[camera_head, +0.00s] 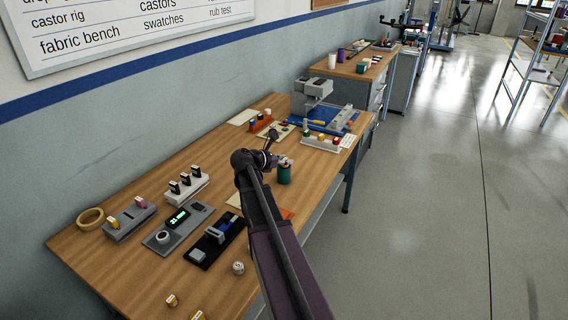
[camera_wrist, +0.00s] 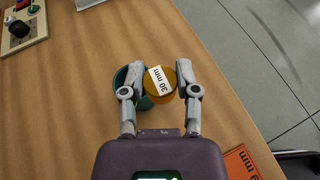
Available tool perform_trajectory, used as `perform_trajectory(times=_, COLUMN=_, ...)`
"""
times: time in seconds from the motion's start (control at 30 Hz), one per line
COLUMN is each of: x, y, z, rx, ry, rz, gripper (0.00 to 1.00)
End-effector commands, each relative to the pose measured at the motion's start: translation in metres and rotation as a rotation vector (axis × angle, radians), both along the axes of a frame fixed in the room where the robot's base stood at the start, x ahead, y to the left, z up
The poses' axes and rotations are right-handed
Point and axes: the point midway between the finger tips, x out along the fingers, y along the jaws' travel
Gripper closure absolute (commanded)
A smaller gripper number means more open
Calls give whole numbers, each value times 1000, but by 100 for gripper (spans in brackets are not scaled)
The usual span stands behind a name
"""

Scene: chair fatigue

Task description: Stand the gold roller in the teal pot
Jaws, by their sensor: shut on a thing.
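The gold roller (camera_wrist: 186,97) is between the two fingers of my gripper (camera_wrist: 161,85), with its round top and a white "30 mm" label facing the wrist camera. My gripper is shut on it. The teal pot (camera_wrist: 121,76) shows behind the roller and to its left, partly covered by the roller and the left finger. In the head view the teal pot (camera_head: 284,174) stands upright on the bench, just under my gripper (camera_head: 284,161). The roller overlaps the pot in the wrist view; I cannot tell whether its lower end is inside the pot.
An orange card (camera_wrist: 241,163) lies near the bench edge. A white block with dark-topped pieces (camera_head: 182,188), a grey device with a green display (camera_head: 178,228) and a black device (camera_head: 216,240) stand left of my arm. A blue mat (camera_head: 325,119) lies behind the pot.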

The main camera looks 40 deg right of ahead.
Motion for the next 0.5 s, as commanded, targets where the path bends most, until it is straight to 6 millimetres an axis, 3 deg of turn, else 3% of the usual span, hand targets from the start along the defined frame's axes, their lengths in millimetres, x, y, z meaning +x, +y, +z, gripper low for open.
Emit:
perform_trajectory(times=0.03, x=11, y=-6, z=-2, rx=0, ry=0, rz=-1, gripper=100)
perform_trajectory(times=0.2, x=25, y=-16, z=-3, rx=0, ry=0, rz=-1, gripper=100)
perform_trajectory(times=0.5, x=27, y=-18, z=-3, rx=0, ry=0, rz=-1, gripper=100)
